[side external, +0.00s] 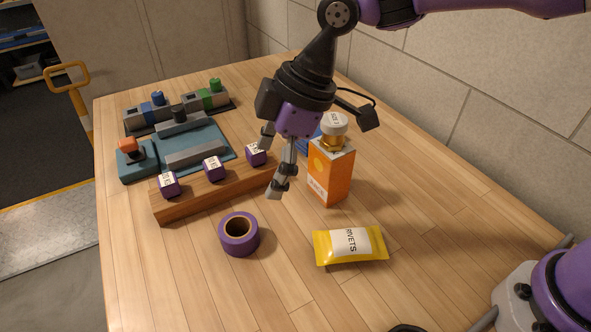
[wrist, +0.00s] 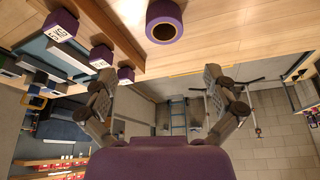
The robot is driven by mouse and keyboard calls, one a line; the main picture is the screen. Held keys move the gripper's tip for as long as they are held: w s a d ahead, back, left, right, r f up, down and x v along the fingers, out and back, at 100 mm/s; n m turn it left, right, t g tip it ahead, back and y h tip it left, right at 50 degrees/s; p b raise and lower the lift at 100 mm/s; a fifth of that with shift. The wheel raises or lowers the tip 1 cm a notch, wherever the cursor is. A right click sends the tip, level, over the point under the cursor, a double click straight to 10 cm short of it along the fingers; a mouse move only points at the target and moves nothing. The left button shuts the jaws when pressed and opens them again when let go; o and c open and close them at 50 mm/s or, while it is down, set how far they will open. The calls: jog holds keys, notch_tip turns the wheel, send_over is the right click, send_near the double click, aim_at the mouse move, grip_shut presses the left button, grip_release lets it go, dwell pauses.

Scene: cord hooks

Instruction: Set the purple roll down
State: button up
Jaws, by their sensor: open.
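The purple roll (side external: 228,245), a ring of tape with a brown core, lies flat on the wooden table in front of the wooden rail, apart from it. It also shows at the top of the wrist view (wrist: 153,33). My gripper (side external: 272,165) is open and empty. It hangs above the table, beyond the roll and a little to its right, near the right end of the rail. In the wrist view its fingers (wrist: 160,80) are spread wide with nothing between them.
The wooden rail (side external: 200,202) carries purple labelled blocks (side external: 212,168). A teal fixture (side external: 215,138) stands behind it. An orange box (side external: 331,174) with a white-capped bottle (side external: 334,124) behind it stands right of my gripper. A yellow rivets packet (side external: 350,246) lies right of the roll. The front table is mostly clear.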

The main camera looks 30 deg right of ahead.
jog(key=s+d+r+m+t+h, duration=0.1)
jog(key=s+d+r+m+t, duration=0.2)
jog(key=d, duration=0.5)
jog(key=s+d+r+m+h, duration=0.1)
jog(key=s+d+r+m, duration=0.15)
jog(key=d+m, duration=0.4)
jog(key=s+d+f+m+t+h, duration=0.1)
jog(key=s+d+m, duration=0.4)
jog(key=d, duration=0.6)
jog(key=shift+s+h, duration=0.7)
jog(key=shift+s, duration=0.35)
